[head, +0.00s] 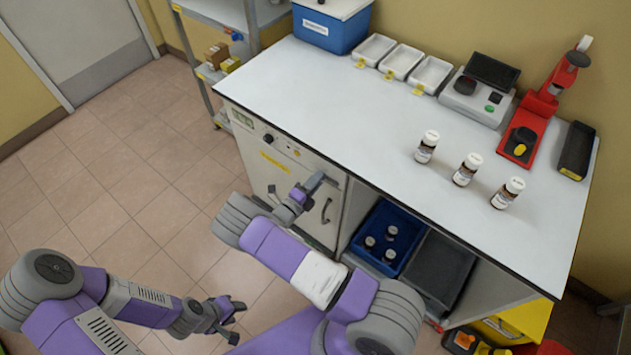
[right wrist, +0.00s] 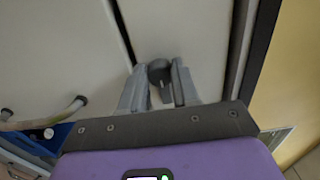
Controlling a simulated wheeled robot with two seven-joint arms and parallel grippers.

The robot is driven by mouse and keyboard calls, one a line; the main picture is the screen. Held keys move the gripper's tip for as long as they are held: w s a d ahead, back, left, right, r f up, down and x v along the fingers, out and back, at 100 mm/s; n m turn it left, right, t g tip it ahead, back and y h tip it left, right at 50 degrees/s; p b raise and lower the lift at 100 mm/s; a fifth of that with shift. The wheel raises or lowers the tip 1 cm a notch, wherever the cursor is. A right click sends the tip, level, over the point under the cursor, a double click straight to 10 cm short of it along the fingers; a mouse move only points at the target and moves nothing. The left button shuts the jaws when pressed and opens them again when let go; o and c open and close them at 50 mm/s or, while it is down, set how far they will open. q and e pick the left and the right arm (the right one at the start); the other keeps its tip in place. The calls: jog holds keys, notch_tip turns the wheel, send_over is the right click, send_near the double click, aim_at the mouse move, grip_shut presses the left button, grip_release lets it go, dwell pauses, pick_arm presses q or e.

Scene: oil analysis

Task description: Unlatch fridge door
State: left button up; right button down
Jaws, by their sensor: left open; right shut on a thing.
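The white fridge (head: 262,140) is built in under the counter, with a control panel along its top. Its door (head: 318,228) looks closed, and a curved grey handle (head: 326,210) is on it. My right gripper (head: 314,187) is at the upper right part of the fridge front. In the right wrist view its fingers (right wrist: 159,88) are shut on a dark round latch knob (right wrist: 159,70) on a white panel. The curved handle (right wrist: 45,118) shows at the left there. My left gripper (head: 232,318) is open and empty over the floor at the lower middle.
The white counter (head: 330,85) carries several bottles, trays, a blue box (head: 335,25) and a red stand (head: 530,125). A blue crate (head: 362,255) with vials sits on the open shelf right of the fridge. The tiled floor left is clear.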

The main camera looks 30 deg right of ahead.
jog(key=shift+f, duration=0.1)
dwell(0.4)
jog(key=c, duration=0.8)
grip_release()
jog(key=v, duration=0.7)
jog(key=shift+s+a+p, duration=0.15)
jog(key=shift+a+p, duration=0.15)
jog(key=shift+p, duration=0.05)
